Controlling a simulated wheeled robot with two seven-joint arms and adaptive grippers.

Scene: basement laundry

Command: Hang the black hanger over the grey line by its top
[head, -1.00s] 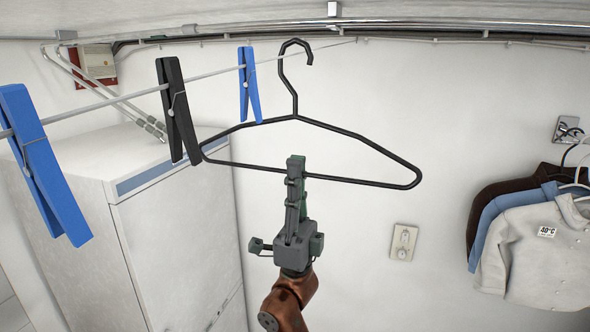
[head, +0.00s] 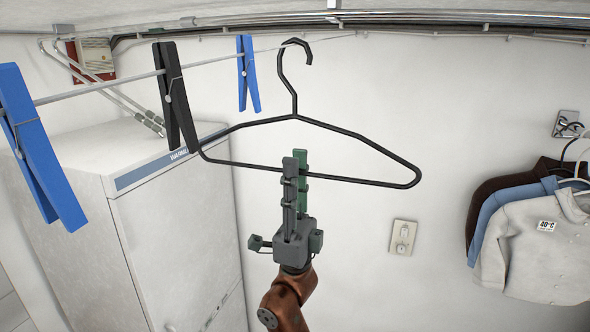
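The black hanger (head: 352,136) hangs upright, its hook (head: 283,70) opening to the right. The grey line (head: 210,65) runs from the left to the back wall and crosses just under the top of the hook's curve; the hook appears to rest over it. My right gripper (head: 295,160) is below, at the hanger's bottom bar. Whether a finger still touches the bar is hard to tell. My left gripper is out of view.
On the line left of the hanger are a black clothespin (head: 174,98), a small blue clothespin (head: 247,75) and a large blue clothespin (head: 40,150). A white cabinet (head: 170,230) stands at left. Shirts (head: 535,245) hang at right.

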